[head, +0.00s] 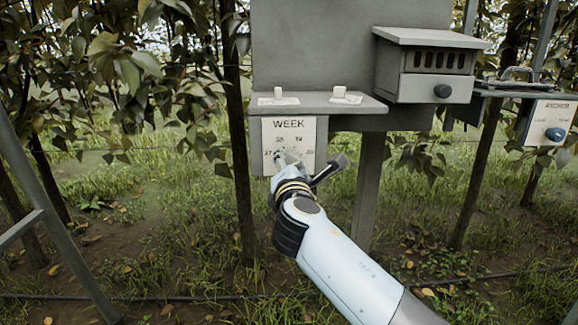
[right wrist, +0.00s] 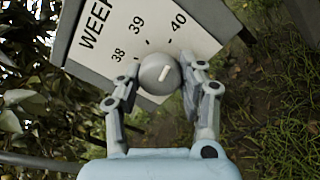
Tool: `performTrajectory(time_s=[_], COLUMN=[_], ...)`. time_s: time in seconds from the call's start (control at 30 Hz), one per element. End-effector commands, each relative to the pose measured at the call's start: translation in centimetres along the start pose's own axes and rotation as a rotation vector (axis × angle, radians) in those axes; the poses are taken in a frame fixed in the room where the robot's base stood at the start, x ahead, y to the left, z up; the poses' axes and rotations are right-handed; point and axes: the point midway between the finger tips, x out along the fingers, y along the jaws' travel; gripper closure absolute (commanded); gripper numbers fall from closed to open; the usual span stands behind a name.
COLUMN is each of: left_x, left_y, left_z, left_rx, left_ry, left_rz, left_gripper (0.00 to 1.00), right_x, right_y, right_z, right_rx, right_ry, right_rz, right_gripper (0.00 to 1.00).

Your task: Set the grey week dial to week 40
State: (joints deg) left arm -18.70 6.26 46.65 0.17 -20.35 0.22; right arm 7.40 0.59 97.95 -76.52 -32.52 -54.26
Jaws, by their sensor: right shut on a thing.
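The week dial panel (head: 305,131) is a white plate headed WEEK, under a grey shelf. In the right wrist view the round grey dial (right wrist: 152,70) sits below the printed numbers 38, 39 and 40 (right wrist: 179,21). Its short white mark slants to the upper right, toward the 40 side; I cannot tell whether it lines up exactly with the 40 tick. My right gripper (head: 281,163) reaches the panel, and in the right wrist view its fingers (right wrist: 160,82) are shut on the dial from both sides. In the head view the gripper hides the dial. My left gripper is not in view.
The grey shelf (head: 360,106) above the panel carries two small white knobs on labels. A grey box (head: 420,87) with a dark-knobbed drawer stands at its right. Farther right is an ANCHOR panel (head: 565,114) with a blue knob. Trunks and leaves stand left of the panel.

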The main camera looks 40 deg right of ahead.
Motion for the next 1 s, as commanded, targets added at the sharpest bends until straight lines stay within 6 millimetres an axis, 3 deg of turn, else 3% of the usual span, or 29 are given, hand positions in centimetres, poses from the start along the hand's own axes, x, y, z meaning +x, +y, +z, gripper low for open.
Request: performTrajectory(time_s=[0.1,0.13,0.3,0.63,1.0], left_x=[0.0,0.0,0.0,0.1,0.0], left_y=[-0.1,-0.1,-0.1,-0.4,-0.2], left_z=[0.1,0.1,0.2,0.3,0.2], left_rx=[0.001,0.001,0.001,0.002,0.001], left_ry=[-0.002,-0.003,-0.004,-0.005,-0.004], left_rz=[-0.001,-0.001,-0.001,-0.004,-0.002], left_gripper=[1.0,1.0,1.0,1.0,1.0], right_x=[0.0,0.0,0.0,-0.5,-6.4], right_y=[-0.1,-0.1,-0.1,-0.1,-0.1], right_z=[0.0,0.0,0.0,-0.1,-0.1], right_rx=[0.001,0.001,0.0,0.0,0.001], right_ry=[0.001,0.001,0.001,0.001,0.002], right_rz=[-0.002,-0.002,-0.001,-0.001,-0.003], right_gripper=[0.93,0.6,0.38,0.38,0.38])
